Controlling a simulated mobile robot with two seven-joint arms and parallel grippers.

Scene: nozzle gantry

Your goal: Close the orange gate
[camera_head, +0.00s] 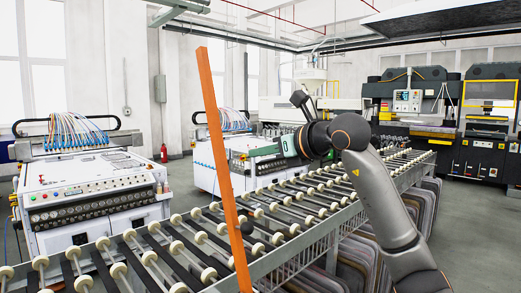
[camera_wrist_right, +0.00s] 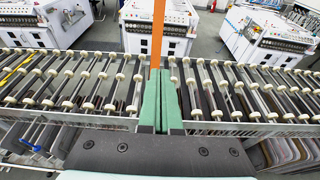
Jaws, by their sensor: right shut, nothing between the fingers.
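The orange gate (camera_head: 222,160) shows in the head view as a long thin orange bar, leaning slightly, in front of the roller conveyor. In the right wrist view the orange gate (camera_wrist_right: 157,32) stands upright just beyond the shut green fingertips (camera_wrist_right: 165,75); contact cannot be told. The fingers hide its lower part there. My left gripper is not in view.
The roller conveyor (camera_head: 300,205) crosses the scene under my right arm. White machines with hoses, one at the left (camera_head: 92,195), stand behind it. Dark presses (camera_head: 415,95) stand at the back right. Grey floor is free at the right.

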